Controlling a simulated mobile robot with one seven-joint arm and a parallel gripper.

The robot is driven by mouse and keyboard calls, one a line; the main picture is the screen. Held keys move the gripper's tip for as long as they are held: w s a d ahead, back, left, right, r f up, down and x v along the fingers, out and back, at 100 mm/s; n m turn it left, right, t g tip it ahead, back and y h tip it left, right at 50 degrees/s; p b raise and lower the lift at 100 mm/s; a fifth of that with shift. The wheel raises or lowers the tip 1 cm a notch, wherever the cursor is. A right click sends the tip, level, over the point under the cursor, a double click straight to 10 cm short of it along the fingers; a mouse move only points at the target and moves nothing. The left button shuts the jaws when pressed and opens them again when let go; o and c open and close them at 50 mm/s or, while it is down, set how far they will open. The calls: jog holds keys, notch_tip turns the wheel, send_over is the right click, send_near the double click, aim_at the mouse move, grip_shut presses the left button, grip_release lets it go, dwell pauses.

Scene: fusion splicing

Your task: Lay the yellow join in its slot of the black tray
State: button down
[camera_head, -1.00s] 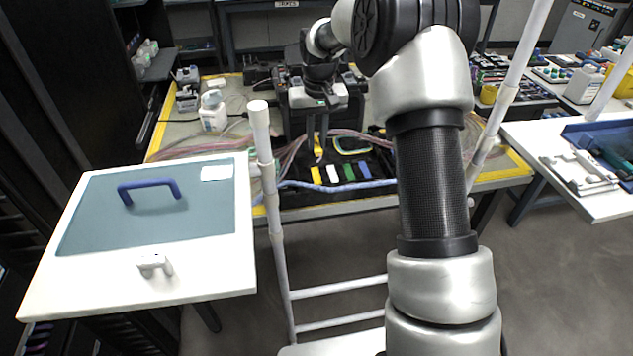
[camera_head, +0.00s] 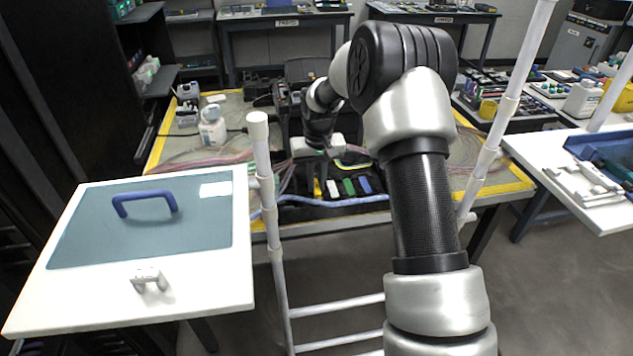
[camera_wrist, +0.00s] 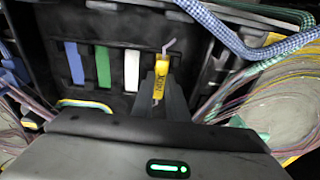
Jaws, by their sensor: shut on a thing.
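My gripper (camera_wrist: 160,95) is shut on the yellow join (camera_wrist: 158,84), a small labelled piece with a thin grey end sticking out past it. The black tray (camera_wrist: 118,55) lies beneath, with blue, green and white strips in a row; the join is in line with this row, beside the white strip (camera_wrist: 132,70). In the head view my gripper (camera_head: 318,176) points down over the tray (camera_head: 345,202), at the row's left end, where yellow (camera_head: 317,188) shows. I cannot tell whether the join touches the slot floor; the fingers and the join hide the slot.
A blue braided cable (camera_head: 335,200) runs along the tray's front side and crosses the upper right of the wrist view. Loose coloured fibres (camera_wrist: 265,105) lie beside the tray. A white bottle (camera_head: 212,130) stands on the bench to the left.

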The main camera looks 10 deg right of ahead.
jog(key=c, duration=1.7)
grip_release()
jog(key=shift+f, duration=0.1)
jog(key=shift+c, duration=0.2)
